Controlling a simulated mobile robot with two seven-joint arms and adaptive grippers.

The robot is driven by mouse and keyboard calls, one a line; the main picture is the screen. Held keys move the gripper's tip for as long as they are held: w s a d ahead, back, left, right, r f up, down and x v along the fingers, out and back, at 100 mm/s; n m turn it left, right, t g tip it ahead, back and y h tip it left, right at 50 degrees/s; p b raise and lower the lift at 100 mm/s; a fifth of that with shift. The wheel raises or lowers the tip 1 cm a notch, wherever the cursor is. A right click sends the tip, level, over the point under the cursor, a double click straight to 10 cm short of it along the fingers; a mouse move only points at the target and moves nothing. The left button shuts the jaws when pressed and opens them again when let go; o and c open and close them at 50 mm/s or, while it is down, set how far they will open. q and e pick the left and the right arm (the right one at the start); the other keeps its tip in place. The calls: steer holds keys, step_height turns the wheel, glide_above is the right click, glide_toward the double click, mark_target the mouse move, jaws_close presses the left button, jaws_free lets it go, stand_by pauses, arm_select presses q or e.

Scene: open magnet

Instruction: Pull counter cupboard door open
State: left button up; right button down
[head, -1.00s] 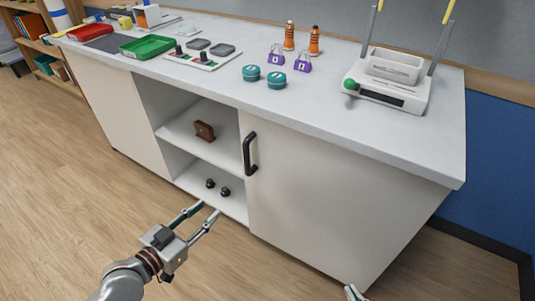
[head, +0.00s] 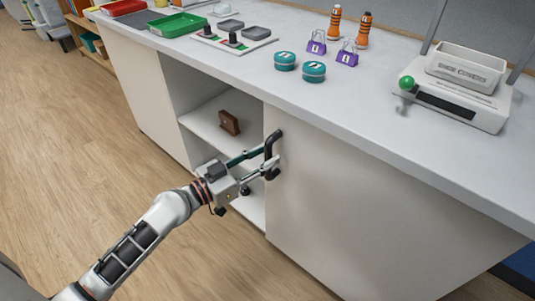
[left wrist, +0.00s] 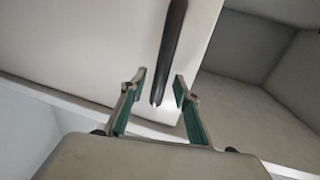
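The white counter cupboard door (head: 330,205) looks closed, flush with the counter front. Its black bar handle (head: 271,143) stands upright near the door's left edge. My left gripper (head: 271,161) is at the handle's lower part. In the left wrist view, the handle (left wrist: 172,40) comes down between the two spread green-padded fingers of the left gripper (left wrist: 160,78). Gaps show on both sides, so the fingers do not appear to clamp it. The lower handle is partly hidden by the fingers in the head view. My right gripper is not in view.
Open shelves left of the door hold a brown block (head: 229,122). The countertop (head: 395,135) carries teal tins (head: 314,71), purple clips (head: 347,54), orange-striped bottles (head: 364,30), a green tray (head: 178,24) and a white device (head: 460,95). Floor (head: 110,165) in front is clear.

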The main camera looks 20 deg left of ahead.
arm_select(q)
steer(key=shift+x, duration=0.85)
steer(key=shift+f, duration=0.15)
steer(key=shift+s, duration=0.1)
jaws_close()
